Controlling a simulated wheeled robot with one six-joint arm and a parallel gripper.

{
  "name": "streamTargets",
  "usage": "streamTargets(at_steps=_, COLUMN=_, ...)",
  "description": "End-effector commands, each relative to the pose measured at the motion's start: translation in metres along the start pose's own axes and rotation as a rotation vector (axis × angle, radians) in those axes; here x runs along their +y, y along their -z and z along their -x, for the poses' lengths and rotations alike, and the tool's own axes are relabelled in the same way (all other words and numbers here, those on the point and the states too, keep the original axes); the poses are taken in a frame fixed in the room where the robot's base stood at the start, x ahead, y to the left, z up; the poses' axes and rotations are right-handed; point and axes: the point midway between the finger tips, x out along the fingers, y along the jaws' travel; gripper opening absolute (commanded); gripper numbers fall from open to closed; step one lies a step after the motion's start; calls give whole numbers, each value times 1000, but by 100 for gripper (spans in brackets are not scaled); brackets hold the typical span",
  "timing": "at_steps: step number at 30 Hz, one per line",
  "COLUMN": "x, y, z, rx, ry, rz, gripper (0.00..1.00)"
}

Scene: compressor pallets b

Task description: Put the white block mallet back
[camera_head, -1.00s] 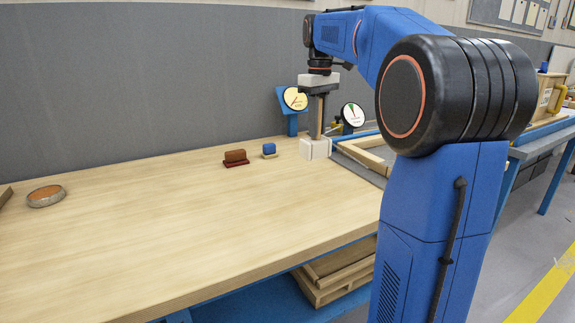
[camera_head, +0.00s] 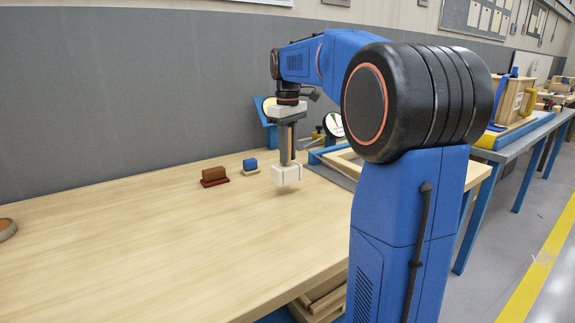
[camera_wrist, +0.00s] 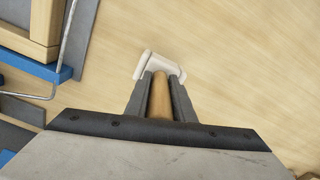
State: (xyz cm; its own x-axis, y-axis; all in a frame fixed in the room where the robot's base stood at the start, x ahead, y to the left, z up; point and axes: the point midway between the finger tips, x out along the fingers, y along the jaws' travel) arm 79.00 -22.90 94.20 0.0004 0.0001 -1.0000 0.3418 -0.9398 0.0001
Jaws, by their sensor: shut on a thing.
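The white block mallet (camera_head: 286,175) hangs head-down from my gripper (camera_head: 287,150). Its white head is at the bottom and its wooden handle runs upward between the fingers. In the wrist view, my gripper (camera_wrist: 160,95) is shut on the wooden handle (camera_wrist: 160,103), and part of the white head (camera_wrist: 150,64) shows beyond the fingertips. In the head view the head is over the wooden bench top (camera_head: 130,235), close to its surface; I cannot tell whether it touches.
A brown block on a dark red base (camera_head: 214,176) and a small blue block on a light base (camera_head: 250,166) stand left of the mallet. Wooden frames (camera_head: 345,163) lie to the right, with dial gauges (camera_head: 333,125) behind.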

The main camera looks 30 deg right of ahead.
Motion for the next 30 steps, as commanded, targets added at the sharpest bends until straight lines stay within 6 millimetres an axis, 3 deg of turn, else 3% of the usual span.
streamTargets(at_steps=9, x=0, y=0, z=-35, rx=0, ry=0, rz=0, gripper=0)
streamTargets(at_steps=21, x=0, y=0, z=-40, rx=0, ry=0, rz=0, gripper=0)
streamTargets(at_steps=22, x=0, y=0, z=-40, rx=0, ry=0, rz=0, gripper=29)
streamTargets(at_steps=23, x=0, y=0, z=-40, rx=0, ry=0, rz=0, gripper=36)
streamTargets(at_steps=24, x=0, y=0, z=-40, rx=0, ry=0, rz=0, gripper=41)
streamTargets(at_steps=30, x=0, y=0, z=-40, rx=0, ry=0, rz=0, gripper=41)
